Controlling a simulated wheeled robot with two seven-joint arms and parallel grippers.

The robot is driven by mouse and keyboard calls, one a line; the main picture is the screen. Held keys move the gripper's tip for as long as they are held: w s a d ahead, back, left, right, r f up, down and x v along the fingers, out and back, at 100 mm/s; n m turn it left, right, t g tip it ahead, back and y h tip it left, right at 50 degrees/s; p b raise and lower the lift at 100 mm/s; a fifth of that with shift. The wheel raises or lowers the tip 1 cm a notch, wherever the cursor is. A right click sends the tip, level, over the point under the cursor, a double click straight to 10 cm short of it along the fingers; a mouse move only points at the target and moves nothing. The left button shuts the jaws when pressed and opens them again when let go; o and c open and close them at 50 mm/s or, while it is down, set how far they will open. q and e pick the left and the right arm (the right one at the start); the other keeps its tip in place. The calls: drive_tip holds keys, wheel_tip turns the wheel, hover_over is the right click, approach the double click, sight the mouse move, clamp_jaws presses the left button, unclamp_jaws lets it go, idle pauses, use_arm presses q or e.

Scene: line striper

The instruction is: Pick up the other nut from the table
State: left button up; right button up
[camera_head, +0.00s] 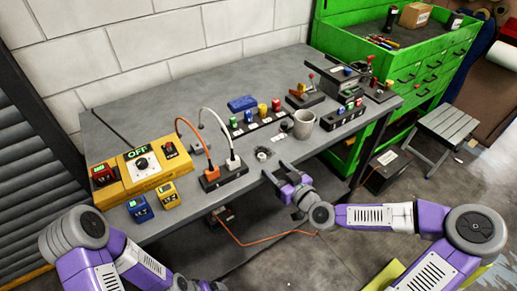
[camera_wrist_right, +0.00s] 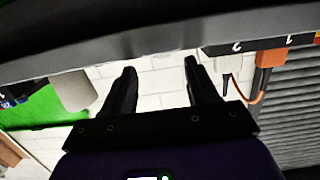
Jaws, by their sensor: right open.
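In the head view, a small dark ring-shaped piece, which looks like a nut (camera_head: 263,153), lies near the front edge of the grey table (camera_head: 330,150). My right gripper (camera_head: 283,178) is at that front edge, just in front and slightly right of the nut, apart from it. In the right wrist view the two fingers of my right gripper (camera_wrist_right: 160,75) are spread with nothing between them. The table edge (camera_wrist_right: 120,48) crosses above the fingers there, and no nut shows in that view. My left arm shows at lower left, but its gripper is out of frame.
A grey cup (camera_head: 303,122) stands behind the gripper. A power strip (camera_head: 222,175) with orange and white plugs is left of the nut. Yellow control boxes (camera_head: 145,165) stand at left; a row of coloured buttons (camera_head: 262,118) lies behind. A green cabinet (camera_head: 400,70) is at right.

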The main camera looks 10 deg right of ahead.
sight(264, 158)
drive_tip(key=shift+b+x, duration=0.45)
drive_tip(key=shift+x, duration=0.55)
drive_tip(key=x, duration=0.1)
drive_tip(key=b+x, duration=0.1)
drive_tip(key=x, duration=0.2)
drive_tip(key=shift+w+a+r, duration=0.25)
drive_tip(key=shift+r, duration=0.1)
clamp_jaws()
